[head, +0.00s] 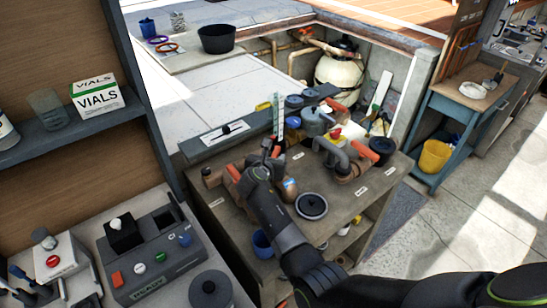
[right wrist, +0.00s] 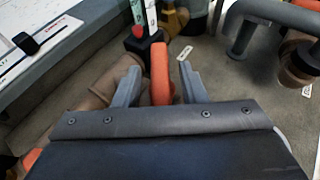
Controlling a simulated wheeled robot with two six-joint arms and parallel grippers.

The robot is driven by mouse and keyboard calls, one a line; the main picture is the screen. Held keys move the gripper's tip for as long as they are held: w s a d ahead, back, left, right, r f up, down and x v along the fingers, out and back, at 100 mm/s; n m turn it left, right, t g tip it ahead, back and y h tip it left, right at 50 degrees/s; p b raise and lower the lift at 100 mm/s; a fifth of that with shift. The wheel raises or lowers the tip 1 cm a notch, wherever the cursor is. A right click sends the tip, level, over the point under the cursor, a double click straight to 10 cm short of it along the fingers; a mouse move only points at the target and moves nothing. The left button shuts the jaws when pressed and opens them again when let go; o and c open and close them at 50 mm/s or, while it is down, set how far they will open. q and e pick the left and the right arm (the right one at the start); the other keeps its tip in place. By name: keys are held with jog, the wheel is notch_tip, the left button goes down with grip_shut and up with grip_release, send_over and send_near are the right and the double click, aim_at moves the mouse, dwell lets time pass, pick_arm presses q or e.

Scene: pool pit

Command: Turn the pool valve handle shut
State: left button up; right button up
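An orange valve handle (right wrist: 160,72) stands between the two fingers of my right gripper (right wrist: 158,82) in the right wrist view. The fingers are apart, with a visible gap on the handle's right; contact on the left is unclear. In the head view my right gripper (head: 267,152) is over the workbench, with a bit of the orange handle (head: 277,152) beside its fingers. Another orange handle (head: 233,173) sits on brown pipework to the gripper's left. More orange handles (head: 381,146) are on the right of the bench. My left gripper is out of view.
The workbench (head: 345,205) is crowded with pipes, pots and a black round lid (head: 311,205). A thin upright coloured strip (head: 279,115) stands just behind the gripper. A shelf with a vials box (head: 96,95) is on the left. Open floor lies at right.

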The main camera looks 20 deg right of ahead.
grip_shut()
jog(key=shift+f, duration=0.1)
jog(key=m+g+h+b, duration=0.2)
jog(key=b, duration=0.1)
jog(key=shift+w+a+f+m+h, duration=0.1)
jog(key=shift+w+f+m+h, duration=0.05)
jog(key=shift+m+h, duration=0.2)
jog(key=m+g+h+b, duration=0.1)
jog(key=m+g+b, duration=0.1)
jog(key=m+b, duration=0.1)
jog(key=shift+w+g+h+b, duration=0.1)
jog(key=shift+g+h+b, duration=0.2)
jog(key=shift+g+h, duration=0.1)
jog(key=shift+m+g+h+b, duration=0.45)
jog(key=shift+m+g+b, duration=0.6)
jog(key=shift+b, duration=0.3)
jog(key=shift+r, duration=0.2)
jog(key=shift+o, duration=0.6)
grip_release()
